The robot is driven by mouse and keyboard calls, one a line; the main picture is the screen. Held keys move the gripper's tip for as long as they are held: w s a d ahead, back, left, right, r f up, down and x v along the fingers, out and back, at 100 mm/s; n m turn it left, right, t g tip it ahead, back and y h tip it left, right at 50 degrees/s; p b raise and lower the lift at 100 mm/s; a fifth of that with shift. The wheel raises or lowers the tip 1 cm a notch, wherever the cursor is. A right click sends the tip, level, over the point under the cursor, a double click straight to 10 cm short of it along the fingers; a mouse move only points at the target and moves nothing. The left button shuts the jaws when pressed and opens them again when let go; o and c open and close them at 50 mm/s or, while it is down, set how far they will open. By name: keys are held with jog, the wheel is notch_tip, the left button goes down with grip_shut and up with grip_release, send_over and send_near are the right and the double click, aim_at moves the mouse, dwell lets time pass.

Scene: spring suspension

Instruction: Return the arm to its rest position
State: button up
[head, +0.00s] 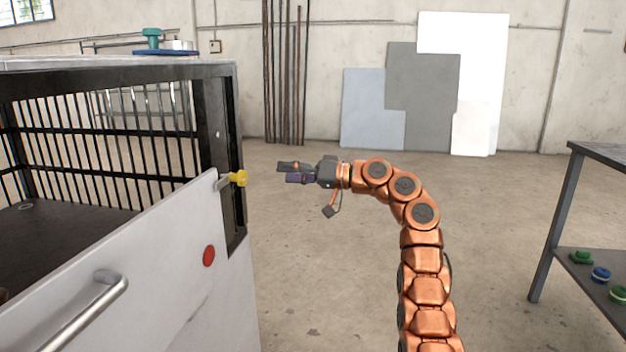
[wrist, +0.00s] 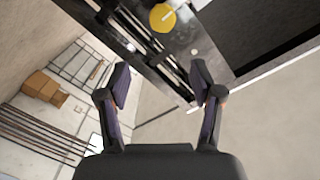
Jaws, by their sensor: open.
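My arm (head: 424,262) is orange and segmented. In the head view it rises from the bottom, then bends left. My gripper (head: 283,173) is at its end, pointing left toward the cabinet, and nothing is between its fingers. In the wrist view my gripper (wrist: 161,85) has its two fingers wide apart. A yellow knob (head: 238,179) sticks out of the cabinet's front post, a short gap left of the fingertips. The yellow knob (wrist: 162,17) also shows ahead of the fingers in the wrist view.
The barred cabinet (head: 222,120) stands at the left, with a white panel (head: 165,270) bearing a handle (head: 95,310) and a red disc (head: 209,256). A shelf table (head: 555,225) stands at the right. The floor between them is clear apart from my arm.

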jog(key=w+d+r+m+t+h+p, duration=0.1)
jog(key=w+d+r+m+h+p, duration=0.1)
jog(key=r+p, duration=0.25)
jog(key=w+d+r+m+t+h+p, duration=0.1)
jog(key=r+m+p, duration=0.15)
jog(key=r, duration=0.35)
jog(key=s+d+r+m+h+p, duration=0.2)
jog(key=s+d+r+h+p, duration=0.15)
jog(key=s+p, duration=0.3)
jog(key=s+d+f+g+h+p, duration=0.1)
jog(key=s+d+p, duration=0.6)
jog(key=s, duration=1.1)
jog(key=s+d+f+m+g+h+p, duration=0.1)
jog(key=s+d+g+h+p, duration=0.2)
jog(key=s, duration=1.4)
jog(key=s+d+f+g+h+p, duration=0.1)
jog(key=s+d+g+h+p, duration=0.2)
jog(key=s, duration=1.5)
jog(key=d+h+p, duration=0.4)
jog(key=d+p, duration=0.3)
jog(key=d, duration=0.1)
jog(key=shift+s+d+f+p, duration=0.2)
jog(key=shift+s+p, duration=0.1)
jog(key=shift+p, duration=0.05)
